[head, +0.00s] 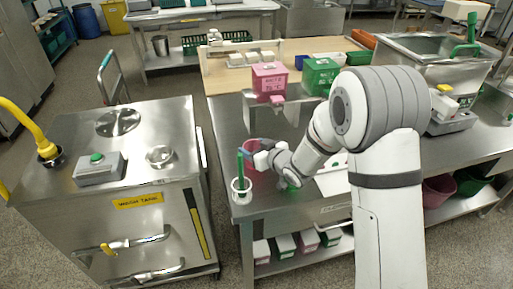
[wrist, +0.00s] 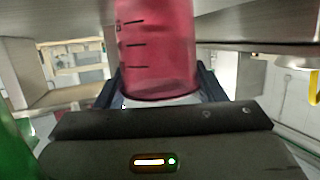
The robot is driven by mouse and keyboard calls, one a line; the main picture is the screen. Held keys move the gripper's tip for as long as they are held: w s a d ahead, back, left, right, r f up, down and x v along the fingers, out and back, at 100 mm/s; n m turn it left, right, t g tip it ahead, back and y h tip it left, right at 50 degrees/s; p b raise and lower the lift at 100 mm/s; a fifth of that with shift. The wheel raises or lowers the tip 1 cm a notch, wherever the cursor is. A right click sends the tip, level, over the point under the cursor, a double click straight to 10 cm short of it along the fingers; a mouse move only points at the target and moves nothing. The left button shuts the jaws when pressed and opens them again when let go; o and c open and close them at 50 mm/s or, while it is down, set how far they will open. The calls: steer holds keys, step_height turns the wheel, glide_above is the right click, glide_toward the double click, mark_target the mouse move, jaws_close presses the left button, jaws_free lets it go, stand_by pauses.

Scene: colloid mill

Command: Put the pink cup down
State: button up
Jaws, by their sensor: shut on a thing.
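The pink cup (wrist: 157,50) is see-through with black measuring marks and fills the upper middle of the wrist view. My gripper (wrist: 160,98) is shut on it, with dark fingers on both sides. I cannot tell whether the cup's base touches the bench.
A white holder (head: 241,192) with a green-handled tool stands close to the cup at the bench's left edge. A pink box (head: 270,79) and a green box (head: 319,76) stand behind. The wash tank (head: 120,160) is left, across a narrow gap.

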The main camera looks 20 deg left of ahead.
steer(key=shift+f, duration=0.1)
steer(key=shift+f, duration=0.15)
steer(key=o, duration=1.1)
steer(key=shift+o, duration=0.2)
